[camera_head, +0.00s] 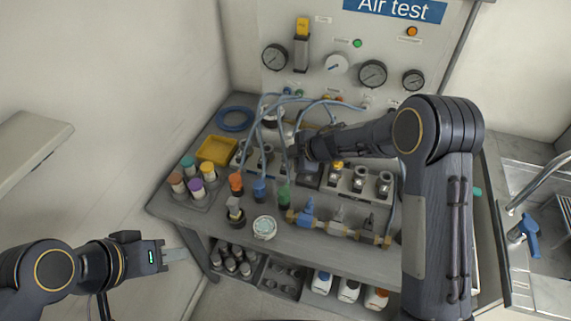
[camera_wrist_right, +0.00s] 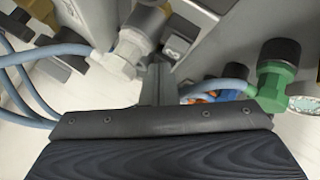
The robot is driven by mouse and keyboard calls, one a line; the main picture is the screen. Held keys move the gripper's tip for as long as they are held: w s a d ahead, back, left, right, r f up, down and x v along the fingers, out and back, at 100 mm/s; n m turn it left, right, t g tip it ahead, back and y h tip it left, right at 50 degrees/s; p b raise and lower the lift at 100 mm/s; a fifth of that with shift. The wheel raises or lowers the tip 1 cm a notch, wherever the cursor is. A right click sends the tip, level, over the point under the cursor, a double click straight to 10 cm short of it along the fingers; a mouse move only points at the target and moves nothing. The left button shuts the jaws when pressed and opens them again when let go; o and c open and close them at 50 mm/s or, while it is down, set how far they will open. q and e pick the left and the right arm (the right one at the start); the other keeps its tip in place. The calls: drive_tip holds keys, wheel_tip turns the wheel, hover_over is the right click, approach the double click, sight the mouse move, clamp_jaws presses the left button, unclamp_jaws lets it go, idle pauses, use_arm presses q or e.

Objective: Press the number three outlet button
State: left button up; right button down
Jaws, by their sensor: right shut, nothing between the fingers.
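No readable number three marks an outlet button in either view. The air test panel (camera_head: 318,62) stands at the back, with small coloured fittings (camera_head: 331,98) and blue hoses along its lower edge. My right gripper (camera_head: 300,146) is shut and empty over the bench in front of the panel; its fingertips are hard to make out there. In the right wrist view its closed fingers (camera_wrist_right: 156,84) point between a grey-white fitting (camera_wrist_right: 130,48) and a green fitting (camera_wrist_right: 272,85). I cannot tell whether they touch anything. My left gripper (camera_head: 176,255) is off the bench's front left, its fingers seen edge-on.
The bench (camera_head: 185,212) holds a yellow tray (camera_head: 216,150), coloured-cap jars (camera_head: 196,187), a round tub (camera_head: 265,227) and a brass manifold (camera_head: 337,226). Blue hoses (camera_head: 262,122) arch near my right gripper. A sink (camera_head: 545,245) is at right.

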sight(289, 169)
drive_tip(key=shift+f, duration=0.35)
drive_tip(key=shift+f, duration=0.5)
idle(0.5)
idle(0.3)
drive_tip(key=shift+r+p, duration=0.9)
drive_tip(key=shift+p, duration=0.1)
drive_tip(key=shift+r, duration=0.1)
wheel_tip(289, 169, up, 5)
drive_tip(key=p, duration=0.6)
idle(0.5)
